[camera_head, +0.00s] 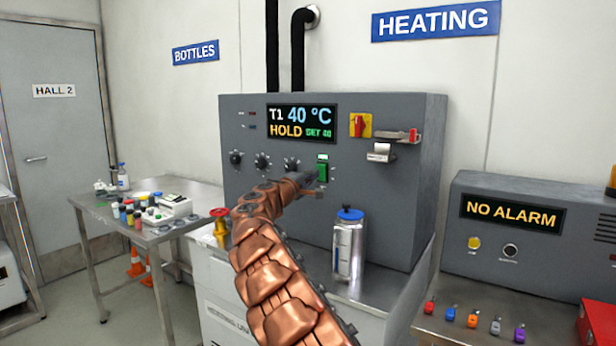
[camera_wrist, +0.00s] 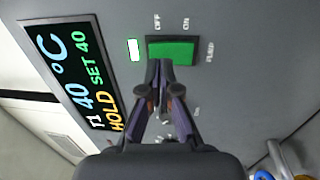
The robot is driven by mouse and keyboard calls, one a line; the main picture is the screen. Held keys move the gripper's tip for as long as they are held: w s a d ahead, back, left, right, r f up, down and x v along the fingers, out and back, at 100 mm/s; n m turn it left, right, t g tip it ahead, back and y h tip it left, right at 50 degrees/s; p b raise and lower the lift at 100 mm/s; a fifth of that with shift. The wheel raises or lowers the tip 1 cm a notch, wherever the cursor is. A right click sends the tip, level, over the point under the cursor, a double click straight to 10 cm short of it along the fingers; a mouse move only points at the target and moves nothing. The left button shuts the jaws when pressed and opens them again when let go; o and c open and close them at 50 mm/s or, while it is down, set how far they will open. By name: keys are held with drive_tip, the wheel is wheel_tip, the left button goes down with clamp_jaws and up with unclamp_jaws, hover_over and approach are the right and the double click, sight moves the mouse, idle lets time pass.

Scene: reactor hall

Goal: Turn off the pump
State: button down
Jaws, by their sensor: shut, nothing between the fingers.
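The pump switch is a green rocker (camera_head: 323,171) on the grey heating unit's front panel; it also fills the upper middle of the wrist view (camera_wrist: 180,51). Labels OFF, ON and PUMP sit around it, and a small lamp (camera_wrist: 134,50) beside it is lit. My gripper (camera_head: 315,176) is shut and empty, reaching to the panel. In the wrist view its fingertips (camera_wrist: 160,66) overlap the edge of the rocker on the OFF-label side. I cannot tell whether they touch it.
The display (camera_head: 302,122) reads T1 40 °C, HOLD, SET 40. Knobs (camera_head: 262,160) lie left of the switch, a red-and-yellow switch (camera_head: 360,125) upper right. A steel bottle (camera_head: 349,245) stands below right. A NO ALARM box (camera_head: 528,235) is at right.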

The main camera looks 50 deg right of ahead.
sight(322, 168)
drive_tip(key=shift+d+r+p, duration=0.15)
drive_tip(key=shift+d+p, duration=0.15)
drive_tip(key=shift+d, duration=0.5)
drive_tip(key=shift+d+r+p, duration=0.1)
drive_tip(key=shift+d+p, duration=0.2)
drive_tip(key=shift+d, duration=0.45)
drive_tip(key=shift+d+r, duration=0.15)
drive_tip(key=shift+r, duration=0.05)
